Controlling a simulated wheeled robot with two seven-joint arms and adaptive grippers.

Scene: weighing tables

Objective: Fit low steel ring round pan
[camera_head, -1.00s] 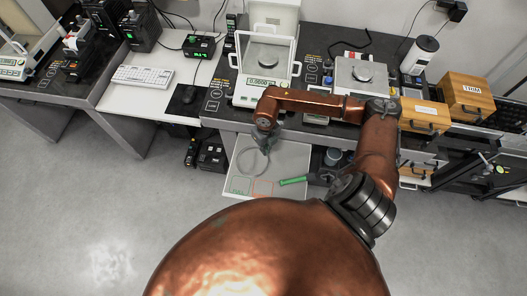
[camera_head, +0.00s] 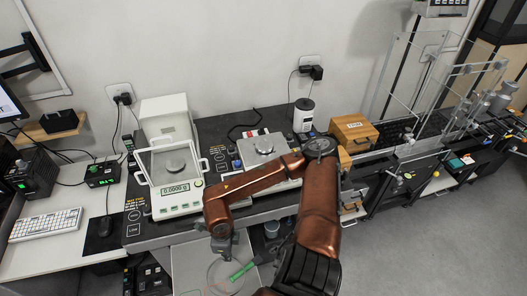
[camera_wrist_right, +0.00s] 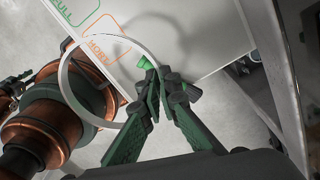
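The thin pale steel ring (camera_wrist_right: 66,97) shows large in the right wrist view; it also shows near the bottom of the head view (camera_head: 209,275). My right gripper (camera_wrist_right: 163,78) has its fingertips close together on the ring's edge, and the fingers hide part of it. In the head view the right gripper (camera_head: 224,252) is below the table's front edge, with the ring under it. Another pan (camera_head: 175,162) sits inside the glass-shielded balance (camera_head: 180,209). No ring is visible around either pan. My left gripper is out of view.
A pale board (camera_head: 186,262) with marked outlines lies below the table edge; the outlines show in the wrist view. My right forearm passes in front of the balances. A wooden box (camera_head: 353,131) stands right of them.

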